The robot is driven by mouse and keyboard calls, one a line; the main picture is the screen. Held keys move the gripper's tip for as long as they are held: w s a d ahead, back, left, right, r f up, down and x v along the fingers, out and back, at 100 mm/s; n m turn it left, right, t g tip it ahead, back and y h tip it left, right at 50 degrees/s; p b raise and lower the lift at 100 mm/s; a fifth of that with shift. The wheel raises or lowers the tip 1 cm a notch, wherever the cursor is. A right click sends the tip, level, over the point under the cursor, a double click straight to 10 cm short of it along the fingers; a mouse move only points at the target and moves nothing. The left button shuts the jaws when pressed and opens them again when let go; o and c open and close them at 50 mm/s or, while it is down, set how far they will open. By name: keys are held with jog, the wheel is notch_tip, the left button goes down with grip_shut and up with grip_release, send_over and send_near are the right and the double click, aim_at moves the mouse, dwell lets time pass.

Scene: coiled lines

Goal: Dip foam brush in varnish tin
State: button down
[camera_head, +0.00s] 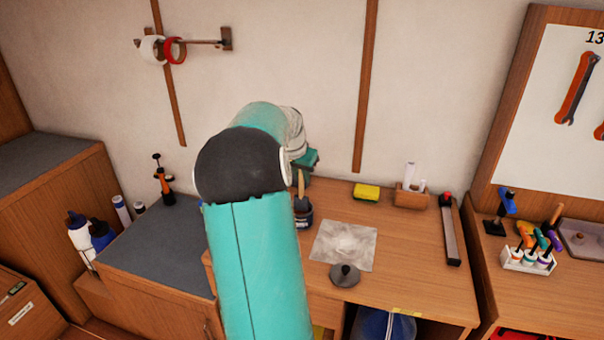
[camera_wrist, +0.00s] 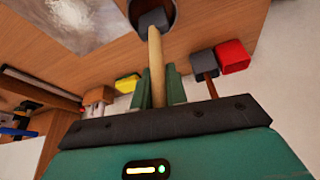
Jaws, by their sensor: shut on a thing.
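The foam brush has a pale wooden handle (camera_wrist: 156,62) and a dark grey foam head (camera_wrist: 153,20). My gripper (camera_wrist: 160,85) is shut on the handle, its green fingers on either side. In the wrist view the foam head overlaps the mouth of the dark varnish tin (camera_wrist: 170,12). In the head view the brush handle (camera_head: 301,184) points down at the tin (camera_head: 303,220) on the bench. I cannot tell how deep the foam reaches. My arm hides much of the gripper (camera_head: 305,163) in the head view.
A clear sheet (camera_head: 343,245) and a dark knobbed disc (camera_head: 345,275) lie right of the tin. A yellow sponge (camera_head: 367,191) and a wooden holder (camera_head: 411,197) stand behind. In the wrist view, a second grey-headed brush (camera_wrist: 203,66) and a red block (camera_wrist: 232,57) are close beside the gripper.

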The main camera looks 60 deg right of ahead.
jog(key=shift+f, duration=0.5)
dwell(1.2)
jog(key=shift+r, duration=3.6)
